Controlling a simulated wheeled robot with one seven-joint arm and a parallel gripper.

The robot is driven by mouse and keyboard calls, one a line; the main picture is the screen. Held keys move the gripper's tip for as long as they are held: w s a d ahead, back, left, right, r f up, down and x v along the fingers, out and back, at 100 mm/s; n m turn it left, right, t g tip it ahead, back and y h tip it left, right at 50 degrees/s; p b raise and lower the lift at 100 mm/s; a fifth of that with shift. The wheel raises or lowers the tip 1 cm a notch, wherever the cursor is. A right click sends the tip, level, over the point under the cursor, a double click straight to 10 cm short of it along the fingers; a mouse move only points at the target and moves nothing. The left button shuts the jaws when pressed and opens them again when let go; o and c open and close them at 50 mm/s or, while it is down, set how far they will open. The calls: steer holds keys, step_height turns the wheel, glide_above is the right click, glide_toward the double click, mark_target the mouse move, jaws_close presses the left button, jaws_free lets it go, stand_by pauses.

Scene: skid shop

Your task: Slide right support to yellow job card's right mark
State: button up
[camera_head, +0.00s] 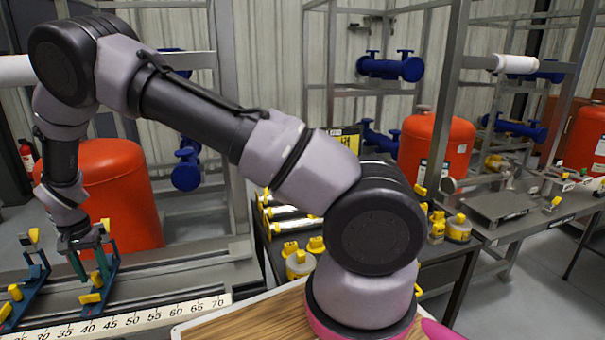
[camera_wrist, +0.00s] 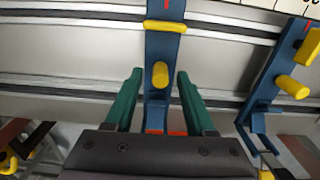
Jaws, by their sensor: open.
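The right support (camera_head: 110,269) is a blue bracket with yellow knobs on the grey rail at the left of the head view. It also shows in the wrist view (camera_wrist: 163,45), upright in the middle with a yellow peg. My gripper (camera_head: 90,268) is over this support. In the wrist view, its green fingers (camera_wrist: 158,78) are open, one on each side of the peg, with visible gaps. The other blue support (camera_head: 32,285) stands to the left in the head view and at right in the wrist view (camera_wrist: 270,75). A yellow card (camera_head: 346,137) stands behind my arm, its marks unreadable.
A white scale (camera_head: 150,317) numbered up to 70 runs along the rail's front. The rail (camera_head: 190,270) looks clear right of the right support. Yellow-capped bottles (camera_head: 299,264) stand on a dark bench. A large orange tank (camera_head: 118,195) is behind the rail.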

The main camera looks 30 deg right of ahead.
steer(key=shift+r, duration=2.2)
steer(key=shift+r, duration=0.1)
steer(key=w+d+r+m+t+y, duration=0.1)
steer(key=d+r+y, duration=0.1)
steer(key=d+r, duration=1.05)
steer(key=d+r+t+y, duration=0.1)
steer(key=d+r, duration=0.8)
steer(key=r, duration=0.7)
steer(key=s+d+r+t, duration=0.2)
steer(key=s+d+r, duration=0.3)
steer(key=s+d, duration=0.25)
steer(key=s+d+r+t, duration=0.1)
steer(key=s+d+r, duration=0.55)
steer(key=d, duration=0.25)
steer(key=s+d+f+m+t+h, duration=0.1)
steer(key=s+d, duration=0.3)
steer(key=s, duration=0.4)
steer(key=shift+s+d+f+t, duration=0.2)
steer(key=shift+s+t, duration=0.05)
steer(key=shift+t, duration=0.35)
